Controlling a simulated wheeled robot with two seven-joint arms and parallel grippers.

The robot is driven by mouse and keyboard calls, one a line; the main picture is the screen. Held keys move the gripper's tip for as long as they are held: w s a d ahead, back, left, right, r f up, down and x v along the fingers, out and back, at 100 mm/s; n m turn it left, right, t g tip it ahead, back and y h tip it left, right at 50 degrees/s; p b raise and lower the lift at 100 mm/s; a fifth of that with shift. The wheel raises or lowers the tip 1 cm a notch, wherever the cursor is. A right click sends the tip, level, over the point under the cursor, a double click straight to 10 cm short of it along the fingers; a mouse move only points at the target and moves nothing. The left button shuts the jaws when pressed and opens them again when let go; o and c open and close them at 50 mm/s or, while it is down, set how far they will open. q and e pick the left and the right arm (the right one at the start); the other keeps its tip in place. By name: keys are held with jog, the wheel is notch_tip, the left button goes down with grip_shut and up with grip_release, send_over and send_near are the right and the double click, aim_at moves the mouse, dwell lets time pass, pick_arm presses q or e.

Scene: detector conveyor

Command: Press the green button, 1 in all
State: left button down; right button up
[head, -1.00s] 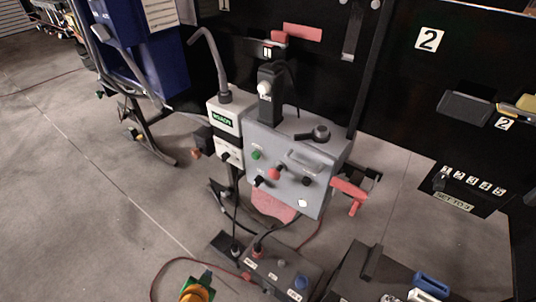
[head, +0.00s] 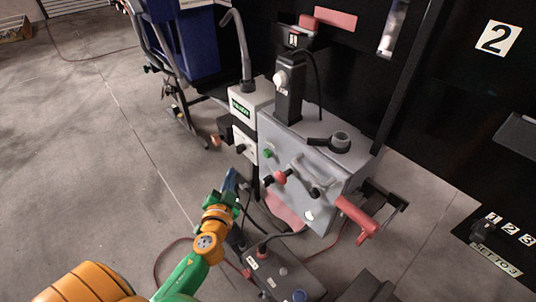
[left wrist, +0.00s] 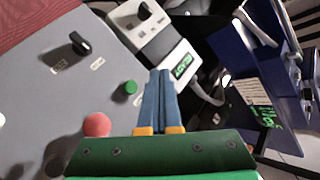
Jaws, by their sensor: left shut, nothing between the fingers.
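The green button (head: 268,154) is a small round knob on the front of the grey control box (head: 335,203), near its upper left corner. It also shows in the left wrist view (left wrist: 131,87), just left of the fingertips. My left gripper (head: 231,174) is in front of the box, to the lower left of the button and apart from it in the head view. Its blue fingers are together in the left wrist view (left wrist: 160,75), with nothing between them. My right gripper is not in view.
A red knob (head: 280,178) sits below the green button, with black switches and a handle nearby. A white box with a green display (head: 240,107) stands left of the grey box. A pedal box (head: 275,272) and a red cable lie on the floor below.

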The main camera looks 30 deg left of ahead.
aim_at(266, 154)
pick_arm(q)
jog(key=w+d, duration=0.3)
jog(key=w, duration=0.5)
jog(key=shift+w+d+b, duration=0.15)
jog(key=shift+d+b, duration=0.1)
jog(key=shift+b, duration=0.15)
dwell(1.7)
jog(key=shift+w+d, duration=0.15)
jog(key=shift+w, duration=0.2)
jog(key=shift+w+d+b, duration=0.2)
jog(key=shift+w+b, duration=0.25)
jog(key=shift+b, duration=0.1)
dwell(0.6)
jog(key=shift+s, duration=0.1)
jog(key=shift+s+a, duration=0.3)
jog(key=shift+s, duration=0.4)
